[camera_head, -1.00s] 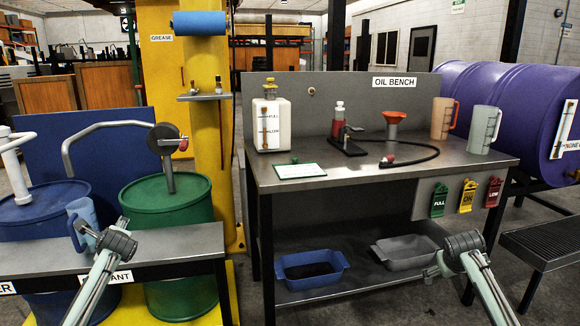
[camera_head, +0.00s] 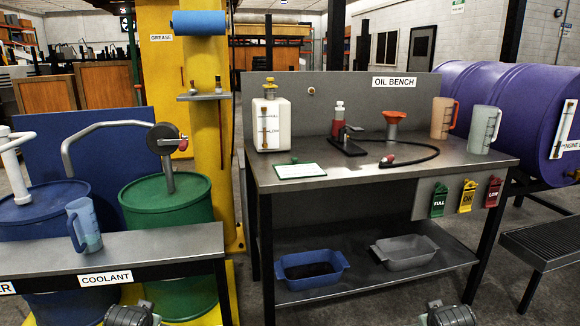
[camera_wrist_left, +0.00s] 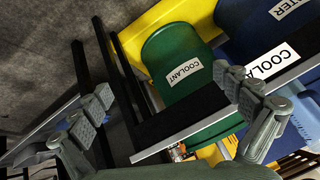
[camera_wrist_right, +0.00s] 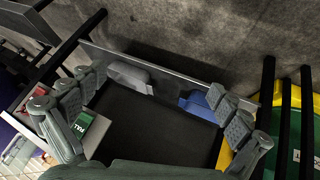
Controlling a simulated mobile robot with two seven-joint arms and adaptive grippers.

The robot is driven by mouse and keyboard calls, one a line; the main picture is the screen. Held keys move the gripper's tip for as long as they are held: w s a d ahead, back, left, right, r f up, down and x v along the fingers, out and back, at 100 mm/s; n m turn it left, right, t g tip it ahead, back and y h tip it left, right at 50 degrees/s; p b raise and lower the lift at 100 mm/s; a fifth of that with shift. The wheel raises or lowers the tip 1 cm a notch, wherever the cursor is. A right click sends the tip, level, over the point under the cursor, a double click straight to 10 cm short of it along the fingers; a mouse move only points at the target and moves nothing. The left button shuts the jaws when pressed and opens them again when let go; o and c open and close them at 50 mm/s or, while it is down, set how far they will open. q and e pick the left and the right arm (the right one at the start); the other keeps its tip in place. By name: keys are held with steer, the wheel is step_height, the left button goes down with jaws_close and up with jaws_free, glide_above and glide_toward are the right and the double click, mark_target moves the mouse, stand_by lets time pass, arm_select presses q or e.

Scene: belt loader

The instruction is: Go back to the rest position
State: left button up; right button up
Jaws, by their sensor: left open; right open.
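My left gripper (camera_wrist_left: 165,84) is open in the left wrist view, its fingers spread with nothing between them. Beyond it are the coolant shelf edge and the green coolant drum. My right gripper (camera_wrist_right: 149,82) is open and empty in the right wrist view, in front of the oil bench's lower part. In the head view only the upper parts of both grippers show at the bottom edge, the left one below the coolant shelf (camera_head: 192,243) and the right one in front of the oil bench (camera_head: 470,163). Their fingers are hidden there.
A purple drum (camera_head: 500,105) lies right.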

arm_select(q)
steer(key=s+d+f+g, duration=0.1)
steer(key=s+d+f, duration=0.2)
steer(key=s+f, duration=0.3)
steer(key=s+d+f+g+h, duration=0.1)
steer(key=s+f, duration=0.5)
steer(key=s, duration=1)
steer(key=s+d+f+g, duration=0.2)
steer(key=s+d+f, duration=0.3)
steer(key=s, duration=0.6)
steer(key=shift+s+f+g+h, duration=0.3)
steer(key=shift+s+f+h, duration=0.1)
steer(key=shift+f, duration=0.05)
arm_select(e)
steer(key=s+a+f+g, duration=0.1)
steer(key=s+a+f, duration=0.2)
steer(key=s+f, duration=0.3)
steer(key=s+a+f+g+y, duration=0.1)
steer(key=s+f, duration=0.5)
steer(key=s, duration=1)
steer(key=s+a+f+g+y, duration=0.1)
steer(key=s+a+f, duration=0.4)
steer(key=s, duration=0.6)
steer(key=shift+s+f+g, duration=0.4)
steer(key=shift+f+g, duration=0.05)
steer(key=shift+g, duration=0.35)
